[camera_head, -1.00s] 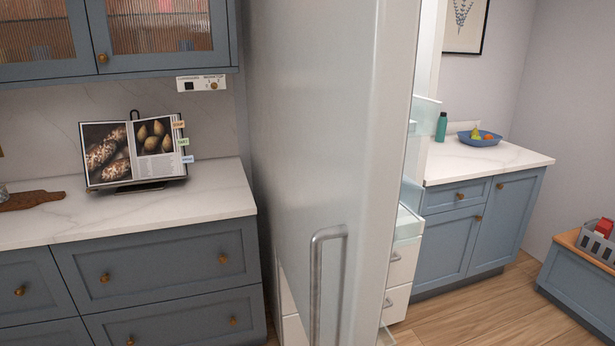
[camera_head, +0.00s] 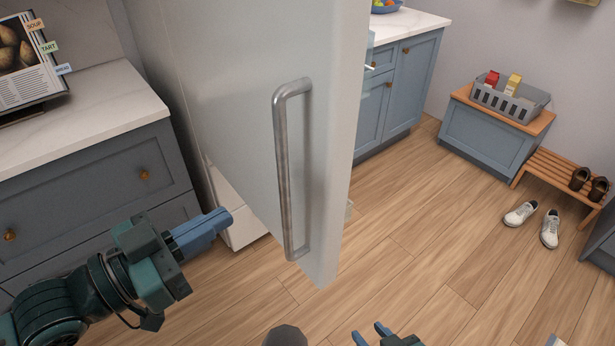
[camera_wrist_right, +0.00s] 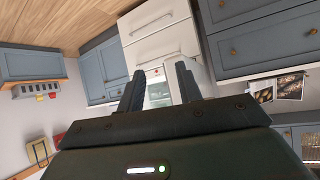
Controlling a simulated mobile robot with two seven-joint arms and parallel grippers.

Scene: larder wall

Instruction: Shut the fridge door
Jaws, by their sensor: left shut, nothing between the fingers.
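The fridge door (camera_head: 235,95) stands open in the head view, its pale outer face towards me and its free edge on the right. A grey vertical bar handle (camera_head: 283,165) is on that face near the free edge. My left gripper (camera_head: 222,222) is shut and empty, left of the handle and apart from it in the picture. My right gripper (camera_head: 370,334) shows at the bottom edge, right of the door. Its fingers are apart with nothing between them in the right wrist view (camera_wrist_right: 158,85). The door hides most of the fridge inside.
A grey drawer unit (camera_head: 95,190) with a white worktop stands left of the door. A blue cabinet (camera_head: 405,85) is behind it. A bench with a grey basket (camera_head: 505,100) and white shoes (camera_head: 522,213) are at the right. The wooden floor between is clear.

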